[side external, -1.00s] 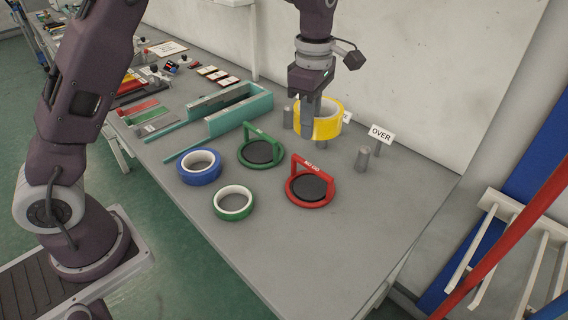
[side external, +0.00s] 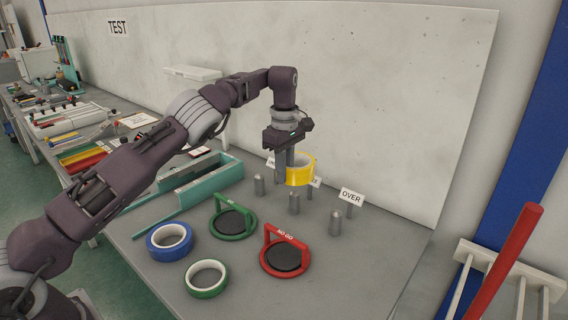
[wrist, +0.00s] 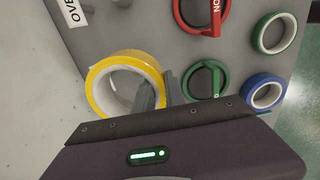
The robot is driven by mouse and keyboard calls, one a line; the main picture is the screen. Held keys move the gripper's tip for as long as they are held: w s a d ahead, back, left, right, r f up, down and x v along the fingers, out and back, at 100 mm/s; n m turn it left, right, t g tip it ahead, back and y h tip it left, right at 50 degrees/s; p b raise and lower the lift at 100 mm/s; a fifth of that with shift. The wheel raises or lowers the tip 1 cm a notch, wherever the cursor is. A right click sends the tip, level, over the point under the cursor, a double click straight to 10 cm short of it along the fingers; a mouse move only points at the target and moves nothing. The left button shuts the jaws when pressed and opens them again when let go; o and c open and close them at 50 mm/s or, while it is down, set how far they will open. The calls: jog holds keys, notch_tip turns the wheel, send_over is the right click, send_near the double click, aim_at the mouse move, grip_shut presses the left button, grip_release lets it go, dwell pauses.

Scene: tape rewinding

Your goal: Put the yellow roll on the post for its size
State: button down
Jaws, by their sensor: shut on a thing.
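The yellow roll (side external: 302,174) is a wide ring with a pale core, held up off the bench near the posts. My gripper (side external: 283,165) is shut on its wall. In the wrist view, one finger of my gripper (wrist: 161,94) is inside the ring and the other outside the roll (wrist: 120,60). Three grey posts stand in a row: a left post (side external: 259,185), a middle post (side external: 294,204) and a right post (side external: 335,223). The right one is by the "OVER" sign (side external: 351,197). The other two signs are partly hidden. The roll appears above and behind the middle post.
A green ring gauge (side external: 233,223) and a red "NO GO" gauge (side external: 286,257) lie in front of the posts. A blue roll (side external: 169,242) and a green roll (side external: 206,279) lie at the front left. A teal channel (side external: 215,182) stands left of the posts. A wall rises behind.

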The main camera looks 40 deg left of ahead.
notch_tip(320, 180, down, 12)
jog(key=shift+f, duration=0.1)
dwell(0.5)
jog(key=c, duration=1.3)
grip_release()
notch_tip(320, 180, up, 8)
jog(key=shift+f, duration=0.15)
jog(key=s+r+m+t+h, duration=0.1)
jog(key=s+r+m, duration=0.2)
jog(key=s+r, duration=0.55)
jog(key=s+r+m+t+h, duration=0.1)
jog(key=s+r+m+t, duration=0.15)
jog(key=s+r, duration=0.65)
jog(key=s+d+r+m, duration=0.4)
jog(key=s+r+m, duration=0.2)
jog(key=s, duration=0.4)
jog(key=s+f+m, duration=0.1)
jog(key=s+m, duration=0.1)
jog(key=s, duration=0.2)
jog(key=s+d+f+m+t+y, duration=0.1)
jog(key=s+f+m, duration=0.1)
jog(key=s, duration=0.3)
jog(key=s+f+m+t+y, duration=0.1)
jog(key=s+f+m, duration=0.1)
jog(key=s, duration=0.3)
jog(key=shift+s+d+f+m, duration=0.2)
jog(key=shift+d+m, duration=0.05)
jog(key=shift+m, duration=0.1)
